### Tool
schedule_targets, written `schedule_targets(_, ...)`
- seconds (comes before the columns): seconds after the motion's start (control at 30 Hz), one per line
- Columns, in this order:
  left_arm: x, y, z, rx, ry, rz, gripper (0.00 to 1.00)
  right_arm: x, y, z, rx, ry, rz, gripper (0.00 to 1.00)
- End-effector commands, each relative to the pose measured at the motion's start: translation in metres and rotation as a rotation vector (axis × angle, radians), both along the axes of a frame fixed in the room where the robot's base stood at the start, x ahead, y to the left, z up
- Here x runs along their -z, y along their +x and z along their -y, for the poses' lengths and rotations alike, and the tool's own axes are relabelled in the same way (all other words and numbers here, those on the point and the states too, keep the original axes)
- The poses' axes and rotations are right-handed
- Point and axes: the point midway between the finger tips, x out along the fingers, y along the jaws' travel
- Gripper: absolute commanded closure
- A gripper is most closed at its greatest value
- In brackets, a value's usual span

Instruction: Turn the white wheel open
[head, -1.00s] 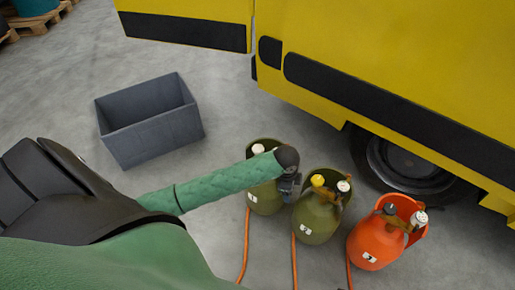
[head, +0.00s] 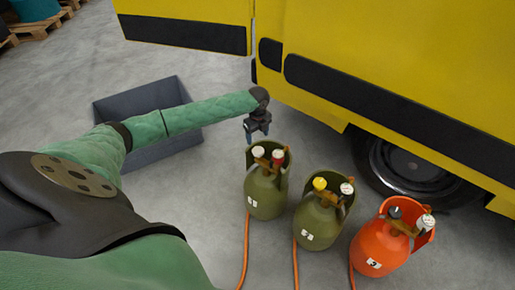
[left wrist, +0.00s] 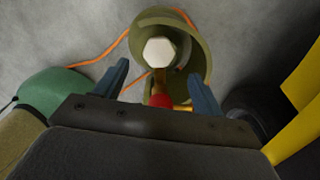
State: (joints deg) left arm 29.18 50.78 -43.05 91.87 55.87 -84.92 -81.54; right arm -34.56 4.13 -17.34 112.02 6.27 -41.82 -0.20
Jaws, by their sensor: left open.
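The white wheel (head: 258,151) sits on top of the left olive-green cylinder (head: 266,196), beside a red fitting (head: 278,157). In the left wrist view the white wheel (left wrist: 160,53) looks like a pale hexagonal cap, inside the cylinder's olive collar (left wrist: 198,45). My left gripper (head: 256,134) is open and empty, just behind the wheel in the head view and apart from it. In the left wrist view the wheel lies beyond the two spread fingers (left wrist: 158,85), and the red fitting is nearer, between them. My right gripper is not in view.
An olive cylinder with a yellow wheel (head: 319,183) and an orange cylinder (head: 380,250) stand to the right. Orange hoses (head: 244,255) run along the floor. A yellow vehicle (head: 400,60) stands behind. A grey bin (head: 122,105) is partly hidden by my left arm.

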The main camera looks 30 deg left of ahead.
Motion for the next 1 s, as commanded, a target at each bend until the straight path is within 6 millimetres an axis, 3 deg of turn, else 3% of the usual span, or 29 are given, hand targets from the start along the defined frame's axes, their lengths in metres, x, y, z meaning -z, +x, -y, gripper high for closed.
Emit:
schedule_targets(0.6, 0.071, -0.001, 0.001, 0.012, -0.004, -0.004, 0.31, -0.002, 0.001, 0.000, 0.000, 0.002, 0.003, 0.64)
schedule_targets(1.0, 0.079, -0.001, 0.000, 0.012, -0.003, -0.003, 0.31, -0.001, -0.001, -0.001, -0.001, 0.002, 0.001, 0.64)
